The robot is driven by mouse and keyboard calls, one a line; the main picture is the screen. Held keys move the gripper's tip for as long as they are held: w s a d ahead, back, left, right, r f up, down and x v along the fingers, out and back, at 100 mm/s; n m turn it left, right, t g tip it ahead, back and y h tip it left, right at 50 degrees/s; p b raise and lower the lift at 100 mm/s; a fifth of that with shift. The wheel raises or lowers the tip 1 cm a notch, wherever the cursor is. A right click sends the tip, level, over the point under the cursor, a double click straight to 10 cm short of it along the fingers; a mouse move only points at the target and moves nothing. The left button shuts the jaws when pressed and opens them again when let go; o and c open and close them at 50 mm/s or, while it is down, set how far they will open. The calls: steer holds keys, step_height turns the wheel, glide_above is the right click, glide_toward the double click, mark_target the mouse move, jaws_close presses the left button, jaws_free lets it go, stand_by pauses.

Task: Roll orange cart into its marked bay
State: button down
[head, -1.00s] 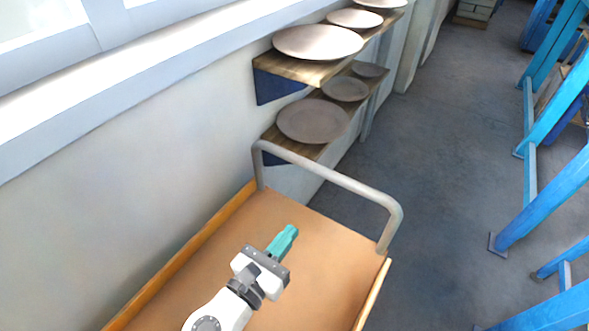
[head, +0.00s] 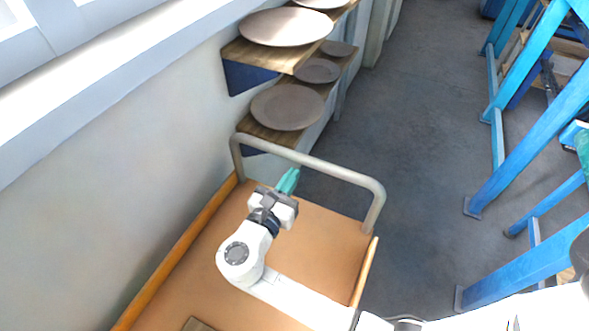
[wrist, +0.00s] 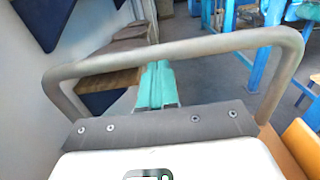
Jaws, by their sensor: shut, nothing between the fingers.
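The orange cart (head: 320,235) has an orange-brown deck, low orange side edges and a grey tubular handle (head: 335,171) at its far end. The cart stands along the wall. My gripper (head: 291,174) has teal fingers and is shut and empty, above the deck just on the near side of the handle. In the wrist view, the handle (wrist: 190,47) arches across the frame and the teal fingers (wrist: 156,68) point toward its bar, appearing just below it. I cannot tell whether they touch. No marked bay shows in either view.
Wooden wall shelves with several plates (head: 288,106) jut out beyond the handle, close to the cart's far left corner. Blue metal frames (head: 530,140) stand on the right. Grey floor (head: 405,150) is clear between them and the cart.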

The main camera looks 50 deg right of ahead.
steer(key=shift+x, duration=1.1)
